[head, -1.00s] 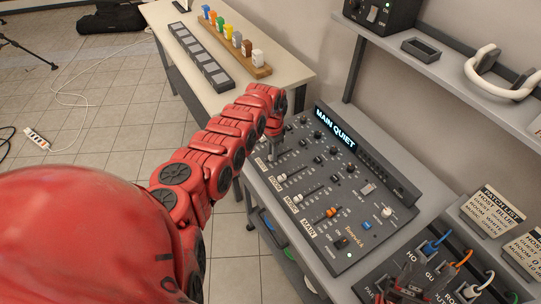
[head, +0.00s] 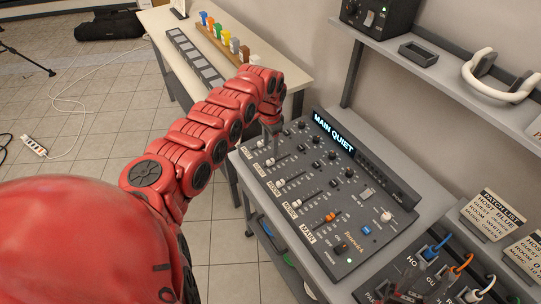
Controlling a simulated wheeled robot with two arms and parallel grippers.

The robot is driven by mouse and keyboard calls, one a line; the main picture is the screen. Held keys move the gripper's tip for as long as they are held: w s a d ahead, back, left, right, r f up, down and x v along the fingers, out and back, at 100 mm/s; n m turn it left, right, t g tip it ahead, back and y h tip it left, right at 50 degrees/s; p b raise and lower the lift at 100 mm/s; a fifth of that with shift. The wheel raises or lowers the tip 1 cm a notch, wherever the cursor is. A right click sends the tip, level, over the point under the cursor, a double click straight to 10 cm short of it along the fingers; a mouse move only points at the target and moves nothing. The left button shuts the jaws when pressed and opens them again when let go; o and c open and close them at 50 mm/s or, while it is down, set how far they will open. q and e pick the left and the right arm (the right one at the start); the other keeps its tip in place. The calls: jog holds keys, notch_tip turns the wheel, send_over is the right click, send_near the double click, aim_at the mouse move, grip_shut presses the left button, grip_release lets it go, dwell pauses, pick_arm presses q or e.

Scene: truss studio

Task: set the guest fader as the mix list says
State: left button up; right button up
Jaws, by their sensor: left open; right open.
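The grey mixer (head: 352,262) lies on a bench in the middle right, with faders in rows labelled along its left edge. The guest fader (head: 270,162) appears to be the white cap in the second row, near the label end. Further white caps sit in the room row (head: 282,182) and music row (head: 297,203); the main cap (head: 330,217) is orange. My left gripper (head: 272,143) is open, pointing down over the far-left part of the mixer and hiding some of it. Its contact cannot be told. My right gripper (head: 402,288) is open near the patch panel.
The mixer display (head: 334,132) reads "MAIN QUIET". A patch list card (head: 494,214) stands at the right, above a patch panel with coloured cables (head: 462,262). A shelf (head: 440,75) overhangs behind. A table (head: 290,68) with coloured blocks stands at the back.

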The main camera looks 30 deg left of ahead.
pick_arm(q)
notch_tip(320, 180, up, 10)
jog(key=b, duration=0.2)
jog(key=shift+b, duration=0.4)
